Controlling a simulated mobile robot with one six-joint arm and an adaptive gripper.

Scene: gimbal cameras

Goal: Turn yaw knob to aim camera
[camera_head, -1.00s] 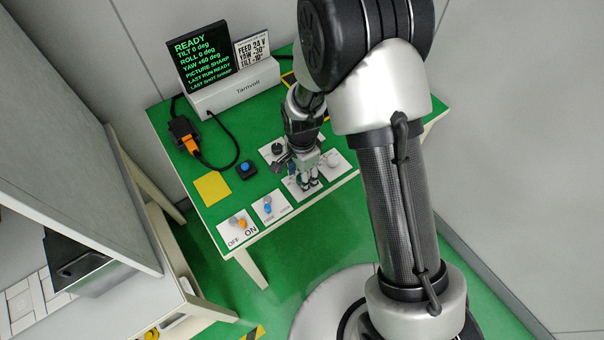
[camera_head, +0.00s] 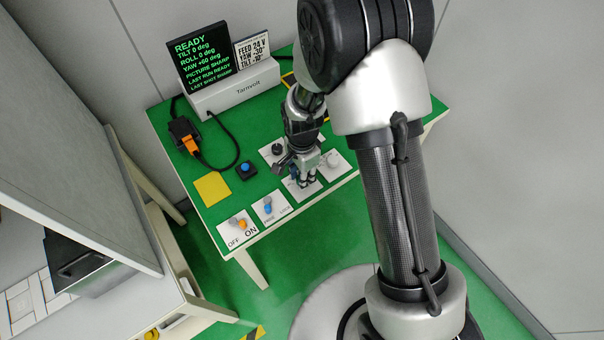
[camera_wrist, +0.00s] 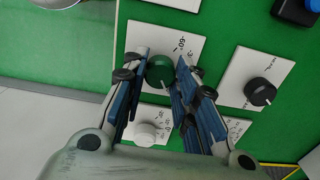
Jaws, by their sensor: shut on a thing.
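My gripper (camera_wrist: 161,62) is shut on a round dark green knob (camera_wrist: 160,74), with one blue-grey finger on each side. The knob stands on a white plate (camera_wrist: 184,28) with a scale on which "60" can be read. In the head view my gripper (camera_head: 306,182) points down at the control panels and hides the knob. The screen (camera_head: 200,58) reads READY, tilt 0, roll 0, yaw +60 deg, picture sharp. The card (camera_head: 253,52) beside it reads feed 24 V, yaw 30 and tilt 10; their signs are hard to make out.
A black knob (camera_wrist: 260,92) and a white knob (camera_wrist: 147,133) are close to the fingers. On the green table, a blue button (camera_head: 246,169), a yellow pad (camera_head: 212,188), an orange ON/OFF switch (camera_head: 242,224) and a blue switch (camera_head: 268,208) lie to the left.

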